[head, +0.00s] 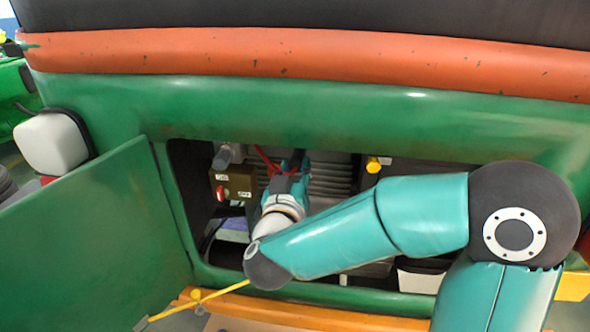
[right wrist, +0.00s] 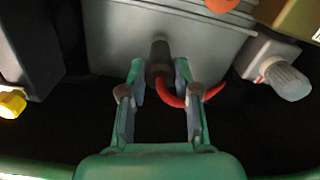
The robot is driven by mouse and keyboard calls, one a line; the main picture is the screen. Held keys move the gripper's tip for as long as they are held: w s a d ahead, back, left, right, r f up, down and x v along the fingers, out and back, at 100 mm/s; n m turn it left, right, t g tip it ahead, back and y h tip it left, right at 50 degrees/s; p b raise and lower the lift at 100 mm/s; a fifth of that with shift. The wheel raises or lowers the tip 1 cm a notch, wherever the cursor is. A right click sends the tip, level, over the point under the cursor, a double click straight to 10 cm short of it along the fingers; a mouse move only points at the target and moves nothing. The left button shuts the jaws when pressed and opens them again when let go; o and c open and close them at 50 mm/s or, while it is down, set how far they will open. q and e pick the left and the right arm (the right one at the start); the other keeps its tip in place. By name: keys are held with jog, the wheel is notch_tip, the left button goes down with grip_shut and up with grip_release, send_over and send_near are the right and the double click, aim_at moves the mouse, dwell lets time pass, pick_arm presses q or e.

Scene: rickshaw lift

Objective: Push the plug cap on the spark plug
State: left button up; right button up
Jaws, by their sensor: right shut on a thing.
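My right gripper (head: 288,166) reaches into the open engine compartment of the green vehicle. In the right wrist view its two fingers (right wrist: 160,70) are closed on either side of the black plug cap (right wrist: 159,60). A red lead (right wrist: 196,97) comes from the near end of the cap and curves to the right; it also shows in the head view (head: 265,160). The far end of the cap points at a grey engine part (right wrist: 110,30). The spark plug itself is hidden, and I cannot tell whether the cap touches it. My left gripper is not in view.
A box with a red switch (head: 235,186) stands left of my gripper. A yellow cap (head: 373,164) is to the right. The green door (head: 90,240) hangs open at left, with a yellow rod (head: 215,293) below. The compartment's frame surrounds my forearm.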

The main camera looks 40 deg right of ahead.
jog(key=shift+w+d, duration=0.2)
dwell(0.5)
jog(key=o, duration=1.2)
jog(key=shift+c, duration=0.9)
jog(key=shift+s+a, duration=0.35)
jog(key=shift+a, duration=0.15)
jog(key=v, duration=0.7)
jog(key=shift+p, duration=0.3)
